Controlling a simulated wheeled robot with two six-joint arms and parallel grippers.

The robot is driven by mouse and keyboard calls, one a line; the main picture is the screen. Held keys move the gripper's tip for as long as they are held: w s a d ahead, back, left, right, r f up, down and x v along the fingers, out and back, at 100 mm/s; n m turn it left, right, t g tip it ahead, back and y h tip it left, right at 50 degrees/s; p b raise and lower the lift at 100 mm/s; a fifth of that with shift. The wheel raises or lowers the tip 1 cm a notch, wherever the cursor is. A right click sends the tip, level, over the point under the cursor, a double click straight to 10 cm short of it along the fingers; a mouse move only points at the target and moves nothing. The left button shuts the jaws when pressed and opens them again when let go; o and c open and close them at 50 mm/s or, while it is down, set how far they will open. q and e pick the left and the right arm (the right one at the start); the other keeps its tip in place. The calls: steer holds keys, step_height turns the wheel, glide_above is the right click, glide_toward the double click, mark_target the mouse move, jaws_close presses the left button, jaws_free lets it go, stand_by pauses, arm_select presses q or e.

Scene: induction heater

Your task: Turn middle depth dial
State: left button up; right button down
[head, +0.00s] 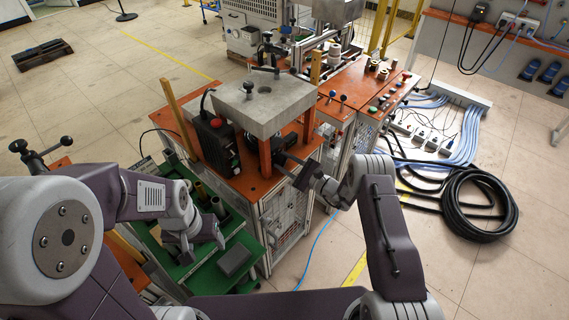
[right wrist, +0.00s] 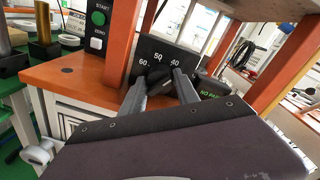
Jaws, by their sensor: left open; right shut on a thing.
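The depth dial (right wrist: 159,80) is a black knob on a dark panel (right wrist: 172,54) marked 60, 50 and 40. It shows in the right wrist view, between the fingertips of my right gripper (right wrist: 161,87). My right gripper is shut on the dial, with one finger on each side of it. In the head view, my right gripper (head: 287,163) reaches to the front of the orange-topped heater stand, and the dial is too small to make out there. My left gripper (head: 203,244) is open and empty above the green work surface on the left.
A grey block (head: 264,99) sits over the orange stand, with orange posts (right wrist: 120,40) close to the dial. A panel with a green START button (right wrist: 98,18) stands left of the dial. A black hose coil (head: 480,205) lies on the floor at right.

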steer(key=shift+w+r, duration=0.1)
steer(key=shift+r, duration=0.05)
steer(key=c, duration=1.1)
jaws_free()
steer(key=shift+o, duration=0.8)
